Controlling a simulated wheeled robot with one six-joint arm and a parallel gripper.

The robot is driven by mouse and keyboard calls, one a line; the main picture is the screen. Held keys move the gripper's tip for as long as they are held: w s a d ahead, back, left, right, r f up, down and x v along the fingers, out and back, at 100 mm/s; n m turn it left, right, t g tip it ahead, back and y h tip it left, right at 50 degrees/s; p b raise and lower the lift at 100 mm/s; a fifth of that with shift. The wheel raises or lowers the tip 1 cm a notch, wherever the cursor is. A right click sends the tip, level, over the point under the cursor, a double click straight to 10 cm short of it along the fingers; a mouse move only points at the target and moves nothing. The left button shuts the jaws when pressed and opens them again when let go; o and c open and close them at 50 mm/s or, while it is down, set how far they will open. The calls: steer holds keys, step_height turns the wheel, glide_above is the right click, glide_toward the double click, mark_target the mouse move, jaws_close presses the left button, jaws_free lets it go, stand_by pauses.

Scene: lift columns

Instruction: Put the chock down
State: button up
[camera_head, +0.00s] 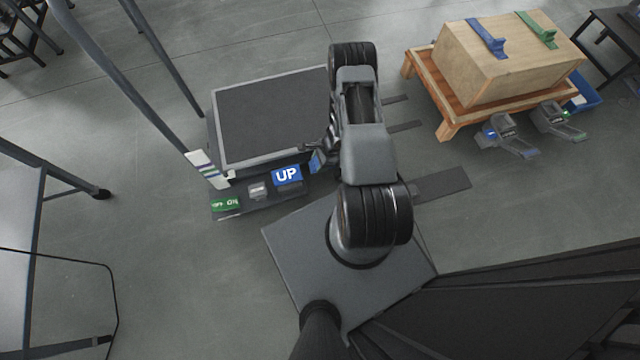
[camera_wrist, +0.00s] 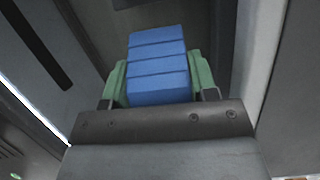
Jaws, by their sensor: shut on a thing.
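The chock is a blue block with grooves across it; in the wrist view the chock (camera_wrist: 157,62) sits between the green pads of my gripper (camera_wrist: 158,82). My gripper is shut on it. In the head view a small blue part of the chock (camera_head: 317,160) shows beside my arm, close to the right front corner of the dark-topped lift platform (camera_head: 265,115). Most of my gripper is hidden by my arm there. I cannot tell whether the chock touches anything below it.
A panel with a blue UP plate (camera_head: 287,175) and a green switch label (camera_head: 225,204) lies along the platform's front. A wooden crate (camera_head: 490,75) with blue and green brackets on top stands on an orange pallet at the right. Dark flat strips lie on the floor between them.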

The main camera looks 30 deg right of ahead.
mark_target(316, 186)
step_height(316, 186, down, 19)
steer(key=b, duration=0.8)
steer(key=shift+f, duration=0.1)
steer(key=shift+f, duration=0.15)
steer(key=o, duration=1.2)
steer(key=shift+d+r, duration=0.1)
steer(key=shift+r, duration=0.4)
steer(key=w+p+v, duration=0.1)
steer(key=p+v, duration=0.4)
steer(key=v, duration=0.6)
steer(key=shift+s+r, duration=0.15)
steer(key=shift+s, duration=0.35)
steer(key=shift+d, duration=0.1)
